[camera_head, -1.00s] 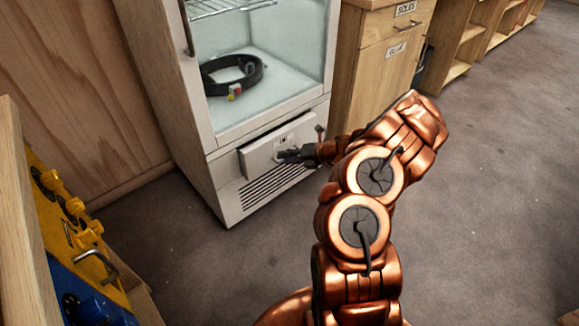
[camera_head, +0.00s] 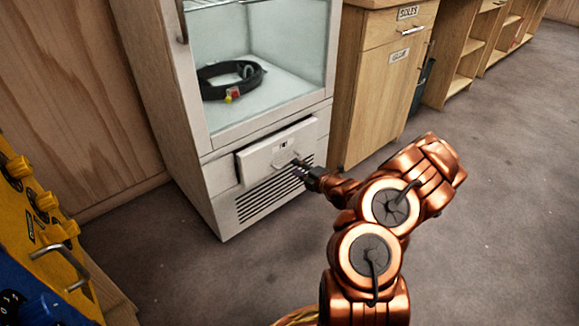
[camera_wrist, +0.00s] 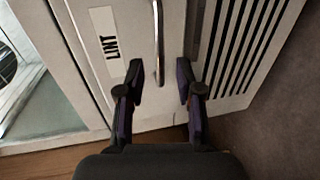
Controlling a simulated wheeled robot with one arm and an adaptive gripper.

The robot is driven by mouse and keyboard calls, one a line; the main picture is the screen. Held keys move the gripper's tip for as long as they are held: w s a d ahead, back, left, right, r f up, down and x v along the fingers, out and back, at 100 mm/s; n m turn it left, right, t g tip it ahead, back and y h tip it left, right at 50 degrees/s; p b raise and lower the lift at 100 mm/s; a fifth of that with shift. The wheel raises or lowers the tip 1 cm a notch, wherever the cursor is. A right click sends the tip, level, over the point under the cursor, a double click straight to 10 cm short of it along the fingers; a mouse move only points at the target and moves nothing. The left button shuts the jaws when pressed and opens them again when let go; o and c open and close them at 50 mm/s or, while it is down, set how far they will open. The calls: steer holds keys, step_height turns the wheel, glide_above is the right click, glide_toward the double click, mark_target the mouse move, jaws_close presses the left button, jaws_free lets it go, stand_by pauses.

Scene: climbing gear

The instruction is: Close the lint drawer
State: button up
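The lint drawer (camera_head: 262,160) is a white front low in a white cabinet. Its front stands slightly out from the cabinet, with a dark gap along its edge. In the wrist view the drawer front (camera_wrist: 128,18) carries a "LINT" label (camera_wrist: 105,33) and a metal bar handle (camera_wrist: 158,40). My gripper (camera_head: 300,166) is at the drawer's front, near the handle. In the wrist view my gripper (camera_wrist: 160,82) is open and empty, its two dark fingers apart on either side of the handle's line. Whether the fingertips touch the drawer is not clear.
Vent slots (camera_head: 262,195) lie below the drawer. Above it, a glass-fronted compartment holds a black strap loop (camera_head: 228,80). A wooden cabinet (camera_head: 385,75) stands to the right. A yellow and blue panel with knobs (camera_head: 40,215) is at the left. Grey floor (camera_head: 490,200) is clear at the right.

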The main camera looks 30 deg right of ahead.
mark_target(289, 164)
steer(key=shift+b+x, duration=0.8)
steer(key=shift+x, duration=1.85)
jaws_close()
